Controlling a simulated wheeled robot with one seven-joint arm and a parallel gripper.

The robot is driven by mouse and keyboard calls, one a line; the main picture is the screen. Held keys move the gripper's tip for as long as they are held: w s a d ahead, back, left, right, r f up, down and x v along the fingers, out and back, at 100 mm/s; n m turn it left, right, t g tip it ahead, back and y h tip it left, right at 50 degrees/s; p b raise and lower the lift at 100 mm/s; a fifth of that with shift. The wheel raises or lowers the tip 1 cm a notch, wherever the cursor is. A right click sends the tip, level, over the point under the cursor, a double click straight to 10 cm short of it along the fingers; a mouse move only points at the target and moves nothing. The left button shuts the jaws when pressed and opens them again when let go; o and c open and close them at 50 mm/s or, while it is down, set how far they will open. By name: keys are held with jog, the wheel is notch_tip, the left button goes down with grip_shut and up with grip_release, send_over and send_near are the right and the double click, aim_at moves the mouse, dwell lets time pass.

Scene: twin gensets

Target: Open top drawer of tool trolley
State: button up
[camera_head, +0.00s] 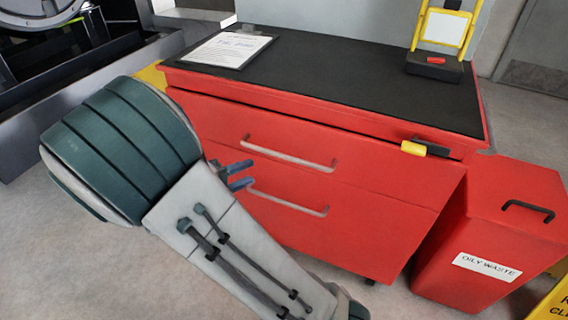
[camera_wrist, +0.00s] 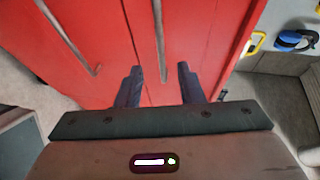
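The red tool trolley (camera_head: 375,205) has a black top and two drawer fronts, both closed flush. The top drawer's grey bar handle (camera_head: 290,156) sits above the lower drawer's handle (camera_head: 287,203). My gripper (camera_head: 241,175) is at the left part of the trolley front, near the left ends of both handles. In the wrist view, its two dark fingers (camera_wrist: 160,80) are apart. A handle (camera_wrist: 159,40), apparently the top one, runs ahead with its near end in line with the gap. Another handle (camera_wrist: 70,40) is further left. I cannot tell whether the fingers touch anything.
A red oily-waste bin (camera_head: 490,235) stands close at the trolley's right. A yellow tag-like piece (camera_head: 425,150) is at the trolley's upper right front. A paper sheet (camera_head: 228,50) and a yellow-framed stand (camera_head: 440,35) are on top. Floor in front is clear.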

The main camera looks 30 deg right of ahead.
aim_at(282, 157)
jog(key=shift+b+x, duration=2.6)
jog(key=shift+x, duration=4.15)
jog(key=shift+s, duration=0.1)
grip_shut()
